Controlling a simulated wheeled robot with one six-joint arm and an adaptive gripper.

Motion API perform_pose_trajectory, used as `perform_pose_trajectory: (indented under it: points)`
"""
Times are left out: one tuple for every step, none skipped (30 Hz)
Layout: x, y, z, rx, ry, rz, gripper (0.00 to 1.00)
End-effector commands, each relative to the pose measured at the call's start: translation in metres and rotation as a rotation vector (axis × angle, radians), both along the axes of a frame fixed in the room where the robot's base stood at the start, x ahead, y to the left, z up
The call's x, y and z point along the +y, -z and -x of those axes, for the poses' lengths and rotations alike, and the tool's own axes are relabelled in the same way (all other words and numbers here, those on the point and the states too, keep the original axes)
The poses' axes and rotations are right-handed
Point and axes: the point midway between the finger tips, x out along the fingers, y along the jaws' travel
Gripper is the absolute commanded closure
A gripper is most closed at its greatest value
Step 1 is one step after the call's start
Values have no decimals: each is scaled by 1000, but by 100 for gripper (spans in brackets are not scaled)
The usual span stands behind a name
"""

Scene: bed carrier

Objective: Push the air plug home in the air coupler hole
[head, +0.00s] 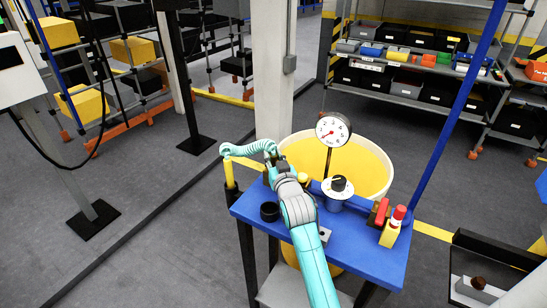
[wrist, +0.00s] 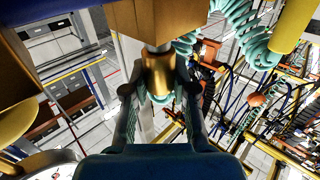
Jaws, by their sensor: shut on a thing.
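My gripper (wrist: 160,92) is shut on the air plug (wrist: 158,75), a brass-coloured body between the two fingers. A grey metal neck (wrist: 158,48) spans from the plug to a brown block (wrist: 150,22), which appears to carry the coupler hole. The hole itself is hidden, so I cannot tell how deep the plug sits. A teal coiled hose (wrist: 243,35) shows behind the gripper. In the head view the hose (head: 250,150) runs from a yellow post to my gripper (head: 271,165) at the bench's back left; the plug is not clear there.
The blue bench (head: 365,245) carries a black cup (head: 269,212), a black-knobbed regulator (head: 338,188) and a red-topped yellow block (head: 391,232). A round gauge (head: 332,130) stands behind them. A large yellow bin (head: 365,170) and a pillar (head: 272,70) are beyond.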

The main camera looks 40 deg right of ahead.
Motion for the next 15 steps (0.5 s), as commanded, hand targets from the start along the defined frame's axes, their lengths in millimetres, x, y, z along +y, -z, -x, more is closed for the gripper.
perform_pose_trajectory:
  points:
    - [0, 0, 0, 0, 0, 0, 100]
    - [0, 0, 0, 0, 0, 0, 100]
    - [0, 0, 0, 0, 0, 0, 100]
    - [0, 0, 0, 0, 0, 0, 100]
    - [0, 0, 0, 0, 0, 0, 100]
    - [0, 1, 0, 0, 0, 0, 100]
    - [0, 2, 0, 0, 0, 0, 100]
    - [0, 2, 0, 0, 0, 0, 100]
    - [0, 3, 0, 0, 0, 0, 100]
    - [0, 4, 0, 0, 0, 0, 100]
    - [0, 4, 0, 0, 0, 0, 100]
    - [0, 5, 0, 1, 0, 0, 100]
    - [0, 6, 0, 1, 0, 0, 100]
    - [0, 6, 0, 1, 0, 0, 100]
    - [0, 6, 0, 2, 0, -1, 100]
